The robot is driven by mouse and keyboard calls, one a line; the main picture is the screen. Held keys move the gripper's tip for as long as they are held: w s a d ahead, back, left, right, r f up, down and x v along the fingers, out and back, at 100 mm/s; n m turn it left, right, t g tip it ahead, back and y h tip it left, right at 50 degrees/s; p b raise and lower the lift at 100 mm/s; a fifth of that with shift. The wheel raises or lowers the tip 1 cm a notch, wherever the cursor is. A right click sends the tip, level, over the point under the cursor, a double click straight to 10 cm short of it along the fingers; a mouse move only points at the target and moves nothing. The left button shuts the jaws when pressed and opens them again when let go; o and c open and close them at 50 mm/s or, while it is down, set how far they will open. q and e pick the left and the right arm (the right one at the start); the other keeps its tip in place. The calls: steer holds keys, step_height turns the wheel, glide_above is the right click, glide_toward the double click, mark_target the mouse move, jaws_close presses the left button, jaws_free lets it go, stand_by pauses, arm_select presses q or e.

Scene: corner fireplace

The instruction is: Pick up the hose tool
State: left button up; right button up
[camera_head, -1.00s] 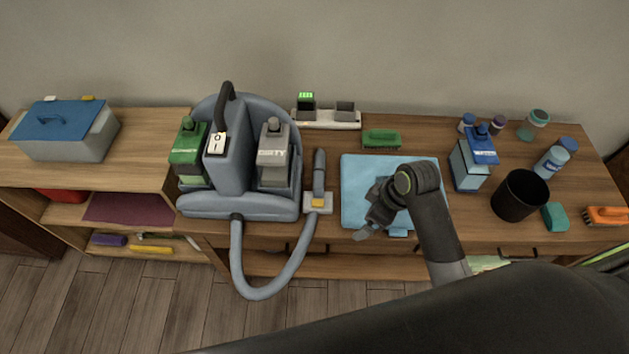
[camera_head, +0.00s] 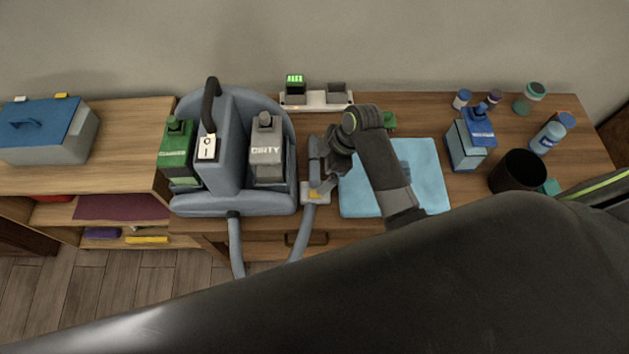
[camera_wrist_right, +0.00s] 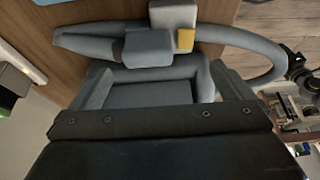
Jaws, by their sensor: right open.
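The hose tool (camera_head: 315,152) is a grey nozzle lying on the wooden cabinet top, just right of the grey cleaning machine (camera_head: 222,150). Its near end meets a pale block with a yellow part, where the grey hose (camera_head: 300,243) joins. In the right wrist view, the hose tool (camera_wrist_right: 85,43) lies beyond a dark bar of my gripper. My left gripper is not in view.
A blue cloth (camera_head: 428,180) lies right of the tool, partly under my arm. A charger (camera_head: 316,98) stands behind. A blue-capped jug (camera_head: 467,145), a black cup (camera_head: 519,172) and bottles stand at right. A blue-lidded box (camera_head: 45,130) is at far left.

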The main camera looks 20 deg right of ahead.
mark_target(316, 176)
steer(key=x, duration=0.2)
steer(key=shift+w+a+f, duration=0.1)
steer(key=shift+f, duration=0.3)
steer(key=shift+p+x, duration=0.7)
steer(key=shift+x, duration=1.9)
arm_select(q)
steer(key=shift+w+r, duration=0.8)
arm_select(e)
steer(key=shift+c, duration=0.3)
steer(key=c, duration=0.7)
steer(key=shift+c, duration=0.3)
